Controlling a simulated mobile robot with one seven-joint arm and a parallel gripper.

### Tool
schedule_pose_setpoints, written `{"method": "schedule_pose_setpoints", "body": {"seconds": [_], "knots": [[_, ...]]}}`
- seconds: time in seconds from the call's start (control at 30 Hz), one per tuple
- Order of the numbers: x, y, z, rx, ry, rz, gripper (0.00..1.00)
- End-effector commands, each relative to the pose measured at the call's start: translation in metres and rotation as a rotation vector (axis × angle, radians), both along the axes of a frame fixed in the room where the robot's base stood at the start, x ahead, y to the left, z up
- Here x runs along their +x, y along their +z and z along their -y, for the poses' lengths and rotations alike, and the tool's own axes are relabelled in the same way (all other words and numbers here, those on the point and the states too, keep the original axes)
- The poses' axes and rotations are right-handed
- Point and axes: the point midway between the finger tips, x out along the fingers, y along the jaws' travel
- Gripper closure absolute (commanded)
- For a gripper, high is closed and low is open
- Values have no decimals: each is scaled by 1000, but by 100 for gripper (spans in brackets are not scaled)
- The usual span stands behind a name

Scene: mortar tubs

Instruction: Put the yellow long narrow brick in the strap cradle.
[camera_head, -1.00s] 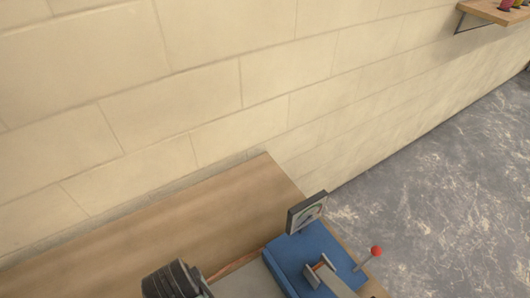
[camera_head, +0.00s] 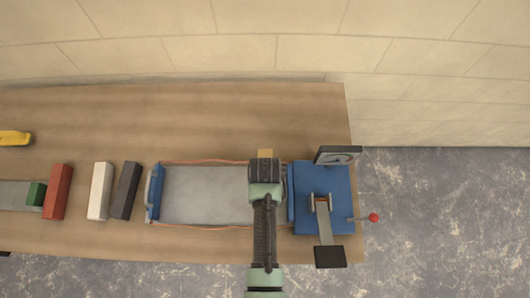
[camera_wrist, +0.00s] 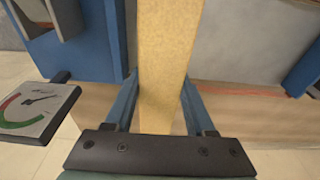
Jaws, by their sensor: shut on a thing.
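The yellow long narrow brick (camera_wrist: 165,55) is between the fingers of my gripper (camera_wrist: 160,95), which is shut on it. In the head view a small end of the brick (camera_head: 265,153) shows beyond my gripper; my wrist hides the rest. The strap cradle (camera_head: 205,195) has a grey bed, a blue end block at the left, and thin orange straps along its long sides. My gripper is over its right end, beside the blue press (camera_head: 342,190). I cannot tell whether the brick touches the bed.
A dial gauge (camera_head: 338,156) and a red-knobbed lever (camera_head: 373,217) are on the press. Left of the cradle lie a black brick (camera_head: 125,190), a white brick (camera_head: 100,190), a red brick (camera_head: 57,192) and a green block (camera_head: 36,194).

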Motion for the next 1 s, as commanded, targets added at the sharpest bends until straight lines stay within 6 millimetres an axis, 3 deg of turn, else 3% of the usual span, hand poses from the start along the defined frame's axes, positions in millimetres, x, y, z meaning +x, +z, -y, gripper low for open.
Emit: {"method": "schedule_pose_setpoints", "body": {"seconds": [1.0], "knots": [[2, -103, 0, 0, 0, 5, 100]]}}
